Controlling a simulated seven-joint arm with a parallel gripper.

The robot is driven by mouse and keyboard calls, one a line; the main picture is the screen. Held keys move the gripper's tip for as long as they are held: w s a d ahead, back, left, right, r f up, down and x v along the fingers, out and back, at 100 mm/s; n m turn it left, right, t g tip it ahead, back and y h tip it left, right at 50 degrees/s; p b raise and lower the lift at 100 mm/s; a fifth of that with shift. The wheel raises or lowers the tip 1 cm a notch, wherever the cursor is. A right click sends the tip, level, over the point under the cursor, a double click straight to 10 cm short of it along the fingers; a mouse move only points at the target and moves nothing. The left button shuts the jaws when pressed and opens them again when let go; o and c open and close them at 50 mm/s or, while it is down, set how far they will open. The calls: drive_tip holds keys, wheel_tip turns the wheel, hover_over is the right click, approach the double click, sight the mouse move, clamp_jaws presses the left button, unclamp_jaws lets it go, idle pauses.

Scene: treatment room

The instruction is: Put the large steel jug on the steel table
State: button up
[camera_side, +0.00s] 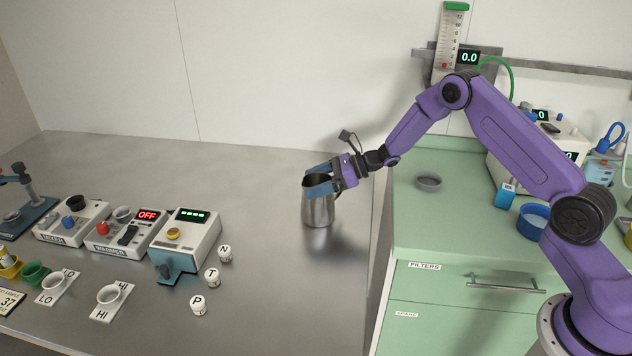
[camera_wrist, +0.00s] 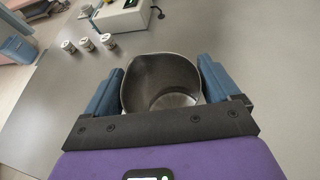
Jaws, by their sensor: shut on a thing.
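The large steel jug (camera_side: 318,208) is upright at the right part of the steel table (camera_side: 262,265), close to the green cabinet. My gripper (camera_side: 317,181) is shut on the jug near its rim, with one blue finger on each side. In the wrist view the jug (camera_wrist: 160,78) sits between the blue fingers of my gripper (camera_wrist: 160,75), and its open mouth shows no contents that I can make out. A dark shadow or reflection lies below the jug; I cannot tell whether its base touches the table or is slightly above it.
Small lettered jars N (camera_side: 225,254), T (camera_side: 212,277) and P (camera_side: 198,306) stand left of the jug. Beyond them are a white device (camera_side: 187,237) and a warmer (camera_side: 125,235). The green cabinet (camera_side: 440,230) rises at the right. The table behind the jars is bare.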

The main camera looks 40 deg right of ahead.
drive_tip(key=o, duration=1.6)
